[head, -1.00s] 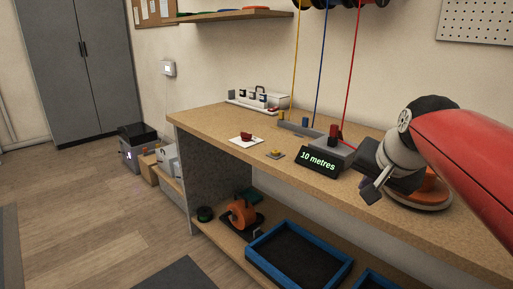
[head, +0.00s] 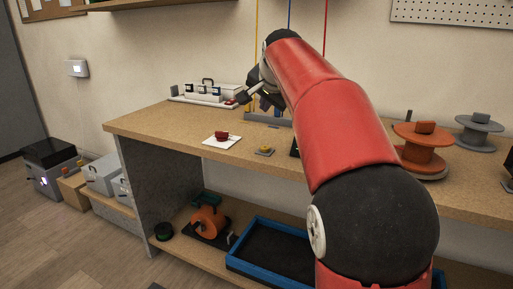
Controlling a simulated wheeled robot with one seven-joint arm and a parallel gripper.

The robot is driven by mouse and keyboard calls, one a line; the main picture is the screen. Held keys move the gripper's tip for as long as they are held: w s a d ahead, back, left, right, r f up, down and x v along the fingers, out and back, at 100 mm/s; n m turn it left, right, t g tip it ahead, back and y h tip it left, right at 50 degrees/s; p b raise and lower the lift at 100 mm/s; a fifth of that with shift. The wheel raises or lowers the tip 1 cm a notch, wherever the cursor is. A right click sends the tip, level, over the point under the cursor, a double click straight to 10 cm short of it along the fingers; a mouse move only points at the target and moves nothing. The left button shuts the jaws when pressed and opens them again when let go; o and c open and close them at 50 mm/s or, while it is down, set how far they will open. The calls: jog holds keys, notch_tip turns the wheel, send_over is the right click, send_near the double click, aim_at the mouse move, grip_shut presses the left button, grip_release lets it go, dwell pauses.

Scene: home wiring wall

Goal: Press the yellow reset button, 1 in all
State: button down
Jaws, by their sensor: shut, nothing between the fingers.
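A small yellow button (head: 264,151) on a dark grey base sits on the wooden workbench, near its front edge, in the head view. My gripper (head: 243,97) is shut and empty. In the picture it appears above and to the left of the yellow button, in front of the back part of the bench, and apart from the button. My red arm hides part of the bench to the right of the button, including most of the dark display.
A red switch on a white plate (head: 222,140) lies left of the button. A white device with a handle (head: 207,92) stands at the back left. Orange (head: 422,143) and grey (head: 478,130) spools stand at right. A blue-rimmed tray (head: 243,266) is on the lower shelf.

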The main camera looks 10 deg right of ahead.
aim_at(266, 149)
jog(key=shift+d+f, duration=0.1)
notch_tip(266, 149, down, 8)
jog(key=b, duration=0.8)
jog(key=shift+f, duration=0.25)
dwell(1.6)
jog(key=shift+f, duration=0.45)
jog(key=shift+f+b, duration=0.5)
jog(key=shift+b, duration=0.05)
dwell(0.5)
jog(key=shift+r, duration=0.1)
jog(key=shift+r+p, duration=0.8)
jog(key=shift+p, duration=0.1)
jog(key=shift+r, duration=0.15)
